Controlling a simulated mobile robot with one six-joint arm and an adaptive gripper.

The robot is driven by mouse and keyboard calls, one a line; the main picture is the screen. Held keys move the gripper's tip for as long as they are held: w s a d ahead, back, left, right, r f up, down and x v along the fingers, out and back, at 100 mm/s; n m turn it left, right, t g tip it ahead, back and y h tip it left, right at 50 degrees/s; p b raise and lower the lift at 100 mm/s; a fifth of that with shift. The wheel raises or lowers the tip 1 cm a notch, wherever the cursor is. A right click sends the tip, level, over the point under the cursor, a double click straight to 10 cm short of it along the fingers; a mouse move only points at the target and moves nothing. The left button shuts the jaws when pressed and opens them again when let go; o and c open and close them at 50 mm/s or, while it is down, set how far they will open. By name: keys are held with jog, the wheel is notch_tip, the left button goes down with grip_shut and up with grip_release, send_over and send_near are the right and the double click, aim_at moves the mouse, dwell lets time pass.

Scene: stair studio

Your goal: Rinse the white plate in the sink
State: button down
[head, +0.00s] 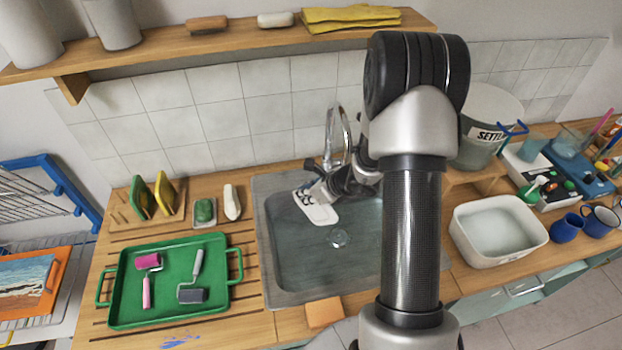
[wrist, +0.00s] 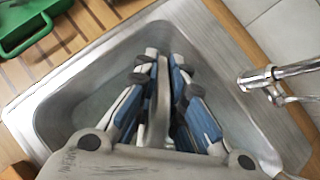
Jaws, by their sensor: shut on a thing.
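The white plate (head: 322,214) is in my gripper (head: 308,196), over the left back part of the grey metal sink (head: 279,284). In the wrist view the plate (wrist: 163,95) shows edge-on as a thin pale strip between the fingers of my gripper (wrist: 161,72). My gripper is shut on it, and the fingers hide part of it. The tap (head: 345,130) stands at the back of the sink; in the wrist view it comes in from the right (wrist: 285,72). I cannot tell whether water runs.
A green tray (head: 170,259) with two small rollers lies left of the sink. A white basin (head: 497,256) and blue mugs (head: 567,228) stand to the right. A sponge-like orange block (head: 324,312) sits at the front edge. A wooden shelf (head: 160,53) hangs above.

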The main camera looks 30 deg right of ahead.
notch_tip(320, 180, down, 20)
jog(key=d+m+h+b, duration=0.1)
jog(key=d+b, duration=0.1)
jog(key=b, duration=1.3)
jog(key=shift+s+d+g+b, duration=0.15)
jog(key=shift+g+b, duration=0.15)
jog(key=shift+g, duration=0.1)
jog(key=shift+r, duration=0.1)
dwell(1.9)
notch_tip(320, 180, up, 20)
jog(key=p, duration=1.5)
dwell(0.3)
dwell(0.6)
